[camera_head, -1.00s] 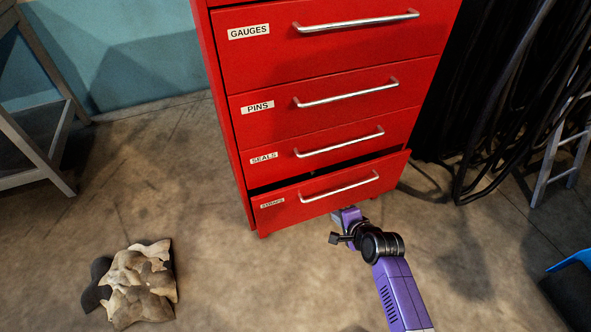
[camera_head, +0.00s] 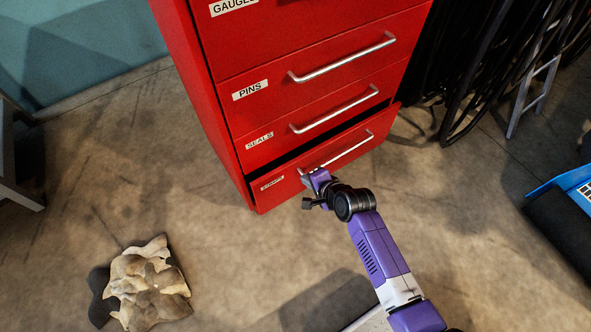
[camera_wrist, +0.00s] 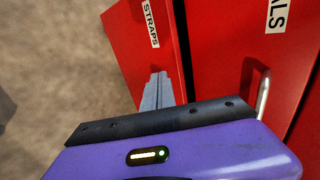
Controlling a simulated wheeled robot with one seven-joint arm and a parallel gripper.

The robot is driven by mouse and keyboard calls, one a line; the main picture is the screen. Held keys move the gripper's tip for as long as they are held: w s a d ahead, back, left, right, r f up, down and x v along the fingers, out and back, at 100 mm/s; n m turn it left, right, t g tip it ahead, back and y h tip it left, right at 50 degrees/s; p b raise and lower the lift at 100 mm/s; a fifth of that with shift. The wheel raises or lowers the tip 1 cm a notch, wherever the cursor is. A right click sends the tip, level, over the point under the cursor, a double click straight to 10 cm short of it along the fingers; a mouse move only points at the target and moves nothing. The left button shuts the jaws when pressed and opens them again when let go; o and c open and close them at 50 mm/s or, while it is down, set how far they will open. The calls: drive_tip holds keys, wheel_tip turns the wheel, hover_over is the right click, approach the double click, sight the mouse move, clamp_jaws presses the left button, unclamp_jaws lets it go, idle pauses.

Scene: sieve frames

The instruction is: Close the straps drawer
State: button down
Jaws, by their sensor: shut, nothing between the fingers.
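The straps drawer (camera_head: 360,150) is the lowest in the red cabinet (camera_head: 190,70). It stands partly pulled out, with a dark gap above its front. Its silver handle (camera_head: 345,150) runs across the front. My gripper (camera_head: 306,180) is shut and empty, at the left part of the drawer front near the handle's left end. In the wrist view the closed fingers (camera_wrist: 157,92) point at the red front beside the STRAPS label (camera_wrist: 151,24). I cannot tell whether they touch it.
The seals drawer (camera_head: 270,125) and the drawers above are shut. A crumpled tan cloth-like heap (camera_head: 148,285) lies on the floor at left. Black cables (camera_head: 465,80) hang at right, near a blue-and-black object (camera_head: 565,200). The floor before the cabinet is mostly clear.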

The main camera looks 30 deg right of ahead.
sight(289, 163)
drive_tip(key=shift+w+a+f+b, duration=0.1)
drive_tip(key=shift+w+f+b, duration=0.25)
drive_tip(key=shift+w, duration=0.75)
drive_tip(key=shift+w+f+b, duration=0.25)
drive_tip(key=shift+w+f, duration=0.2)
drive_tip(key=shift+w, duration=0.6)
drive_tip(key=shift+w+a+f+b, duration=0.1)
drive_tip(key=shift+w+f+b, duration=0.25)
drive_tip(key=shift+w, duration=0.75)
drive_tip(key=shift+w, duration=1.3)
drive_tip(key=shift+s, duration=0.1)
